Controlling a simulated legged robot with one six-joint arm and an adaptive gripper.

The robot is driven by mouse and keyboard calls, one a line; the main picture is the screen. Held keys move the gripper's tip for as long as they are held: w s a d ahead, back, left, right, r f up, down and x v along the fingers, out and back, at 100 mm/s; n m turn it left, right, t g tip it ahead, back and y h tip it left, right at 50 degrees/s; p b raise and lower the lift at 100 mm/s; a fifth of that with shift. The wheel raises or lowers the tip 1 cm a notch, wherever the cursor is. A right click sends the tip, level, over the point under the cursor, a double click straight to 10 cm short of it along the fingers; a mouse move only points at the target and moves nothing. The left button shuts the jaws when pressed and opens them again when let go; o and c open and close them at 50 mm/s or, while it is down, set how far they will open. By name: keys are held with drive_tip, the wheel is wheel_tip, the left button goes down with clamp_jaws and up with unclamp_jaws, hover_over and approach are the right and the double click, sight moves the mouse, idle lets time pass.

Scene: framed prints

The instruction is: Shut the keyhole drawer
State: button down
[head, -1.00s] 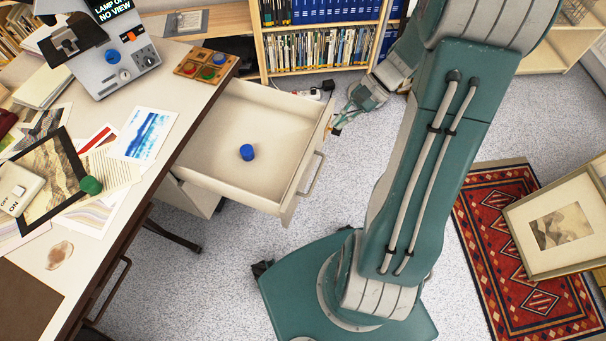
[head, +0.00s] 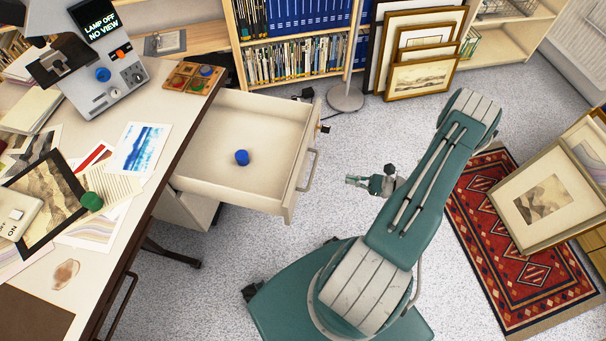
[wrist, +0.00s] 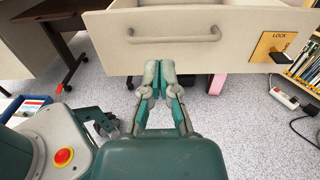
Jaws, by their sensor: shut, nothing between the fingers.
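The keyhole drawer (head: 296,190) is pulled well out from the desk in the head view, with a blue round piece (head: 242,157) lying inside it. Its front (wrist: 205,42) spans the top of the wrist view, with a bar handle (wrist: 172,38) and a yellow LOCK plate (wrist: 280,47) at the right. A dark thing sits at the plate. My gripper (head: 350,180) is to the right of the drawer front, apart from it. In the wrist view my gripper (wrist: 158,68) is shut and empty, its fingertips just below the handle in the picture.
Framed prints lean at the back (head: 420,75) and on the right (head: 545,205) by a red rug (head: 500,255). A power strip (wrist: 285,98) lies on the floor.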

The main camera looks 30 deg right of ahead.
sight(301, 168)
drive_tip(key=x, duration=1.2)
drive_tip(key=shift+w+f, duration=0.15)
drive_tip(key=shift+f, duration=0.1)
drive_tip(key=shift+x, duration=0.75)
drive_tip(key=shift+w, duration=0.2)
